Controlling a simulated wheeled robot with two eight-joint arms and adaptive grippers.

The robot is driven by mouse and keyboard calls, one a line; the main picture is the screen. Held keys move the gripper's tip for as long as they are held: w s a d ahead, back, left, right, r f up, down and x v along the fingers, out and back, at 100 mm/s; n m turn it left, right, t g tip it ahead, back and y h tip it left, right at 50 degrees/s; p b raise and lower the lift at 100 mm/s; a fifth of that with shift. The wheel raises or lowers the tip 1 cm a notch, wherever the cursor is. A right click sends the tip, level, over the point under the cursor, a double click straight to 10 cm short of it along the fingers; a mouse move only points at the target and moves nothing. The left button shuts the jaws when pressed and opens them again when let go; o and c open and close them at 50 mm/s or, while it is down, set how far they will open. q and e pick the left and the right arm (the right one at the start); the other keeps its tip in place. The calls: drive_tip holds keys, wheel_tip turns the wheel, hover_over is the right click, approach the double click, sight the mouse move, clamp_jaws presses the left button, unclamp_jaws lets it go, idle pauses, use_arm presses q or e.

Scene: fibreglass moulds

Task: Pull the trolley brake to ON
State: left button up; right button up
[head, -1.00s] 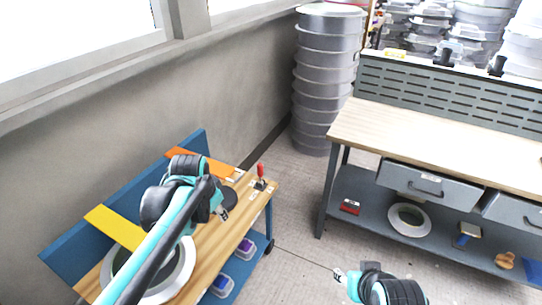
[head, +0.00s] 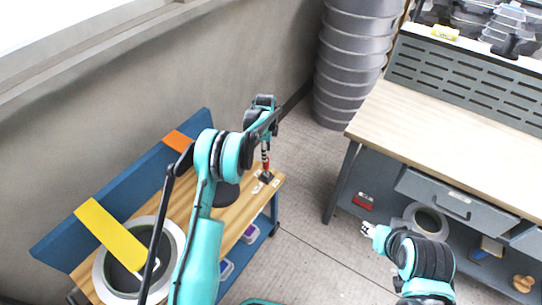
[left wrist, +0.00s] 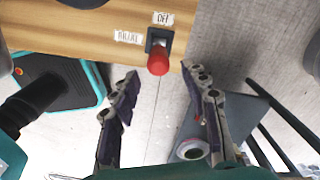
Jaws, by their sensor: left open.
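The trolley (head: 236,212) has a wooden top and a blue back panel, at the left in the head view. Its brake lever (head: 266,166) has a red grip on a small dark base near the trolley's right end. In the left wrist view the red grip (left wrist: 158,63) points toward the camera, close to an OFF label (left wrist: 163,18); its exact setting is hard to tell. My left gripper (head: 265,148) is over the lever, open, its fingers (left wrist: 160,78) on either side of the grip with gaps. My right gripper (head: 366,229) is far to the right, away from the trolley.
A yellow strip (head: 110,232) and a white ring (head: 174,240) lie on the trolley. A workbench (head: 450,125) with drawers stands right, across a clear floor gap. Stacked grey round moulds (head: 350,65) stand behind. A teal-edged box with a red button (left wrist: 52,85) shows in the left wrist view.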

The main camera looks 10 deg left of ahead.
sight(266, 167)
use_arm(q)
drive_tip(key=shift+s+f, duration=0.1)
drive_tip(key=shift+f, duration=0.3)
wheel_tip(266, 167, down, 7)
drive_tip(key=shift+r+b, duration=0.2)
drive_tip(key=shift+b, duration=0.9)
clamp_jaws()
